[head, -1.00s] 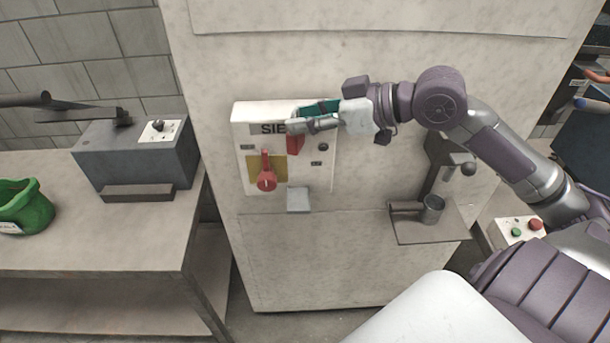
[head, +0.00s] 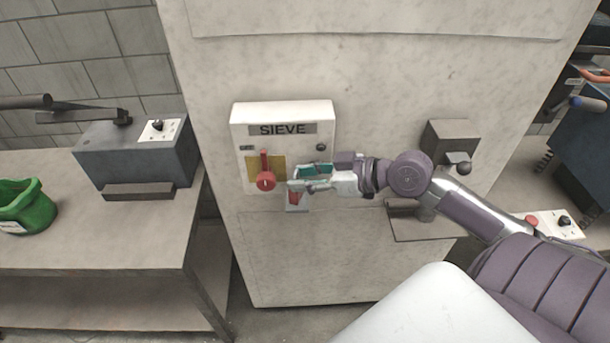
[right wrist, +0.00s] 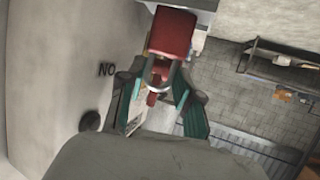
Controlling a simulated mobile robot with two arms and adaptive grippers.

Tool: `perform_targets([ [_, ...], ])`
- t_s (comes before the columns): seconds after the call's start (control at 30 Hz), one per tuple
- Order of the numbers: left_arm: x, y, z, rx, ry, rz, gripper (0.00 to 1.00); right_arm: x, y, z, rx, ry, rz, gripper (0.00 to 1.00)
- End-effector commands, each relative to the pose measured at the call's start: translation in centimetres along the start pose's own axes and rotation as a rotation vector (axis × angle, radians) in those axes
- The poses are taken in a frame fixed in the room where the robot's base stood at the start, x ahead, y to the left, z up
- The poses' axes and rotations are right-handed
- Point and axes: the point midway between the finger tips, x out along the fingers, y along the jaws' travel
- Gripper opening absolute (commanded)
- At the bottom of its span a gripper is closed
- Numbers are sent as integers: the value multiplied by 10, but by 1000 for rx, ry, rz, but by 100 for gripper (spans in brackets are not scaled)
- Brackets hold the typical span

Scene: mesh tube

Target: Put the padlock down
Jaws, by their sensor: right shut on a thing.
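The red padlock (head: 294,197) is in my right gripper (head: 292,186), in front of the lower right part of the SIEVE panel (head: 283,109). My left gripper is out of view.
A bench (head: 90,245) at left bears a grey machine (head: 140,160) and a green bag (head: 25,208). A grey spout unit (head: 450,135) with a tray stands out from the cabinet front at right. Open air lies in front of the lower cabinet.

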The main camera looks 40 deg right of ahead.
Motion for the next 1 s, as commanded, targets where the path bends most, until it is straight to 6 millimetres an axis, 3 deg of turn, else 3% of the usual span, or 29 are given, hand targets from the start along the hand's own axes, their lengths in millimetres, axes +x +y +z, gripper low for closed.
perform_targets([
  [0.17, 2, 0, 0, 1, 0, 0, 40, 1, 0, 2, 0, 1, 0, 0],
  [0.2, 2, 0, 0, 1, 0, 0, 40, 1, 0, 2, 0, 0, 0, 35],
  [0.27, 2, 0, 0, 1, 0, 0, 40, 1, 0, 1, 0, 0, -1, 44],
  [0.67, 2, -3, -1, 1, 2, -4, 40, -3, 0, 1, 1, -2, -1, 44],
  [1.0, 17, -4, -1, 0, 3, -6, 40, -53, 0, 3, 3, -2, 1, 44],
])
